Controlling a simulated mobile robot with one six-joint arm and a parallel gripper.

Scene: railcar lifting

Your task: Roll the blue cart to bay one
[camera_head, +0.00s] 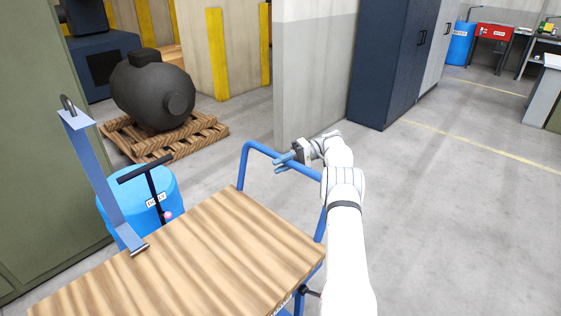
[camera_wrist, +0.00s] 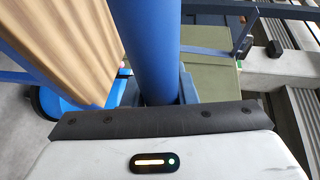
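The blue cart has a wooden top (camera_head: 215,255) and a blue tubular push handle (camera_head: 263,151) at its far right end, in the head view. My gripper (camera_head: 286,160) is at the handle's top bar, with its fingers across it. In the wrist view the thick blue handle tube (camera_wrist: 148,45) runs between the two blue-grey fingers, which sit close against both sides, so the gripper appears shut on it. A blue upright with a hook (camera_head: 92,165) rises at the cart's left edge. The cart's wheels are mostly hidden. I cannot identify bay one.
A dark tank (camera_head: 152,90) on a wooden pallet (camera_head: 195,140) stands beyond the cart. A blue drum (camera_head: 165,185) is behind the cart's left side. A grey wall end (camera_head: 305,80) and dark cabinet (camera_head: 385,65) stand ahead. Floor to the right (camera_head: 450,200) is clear.

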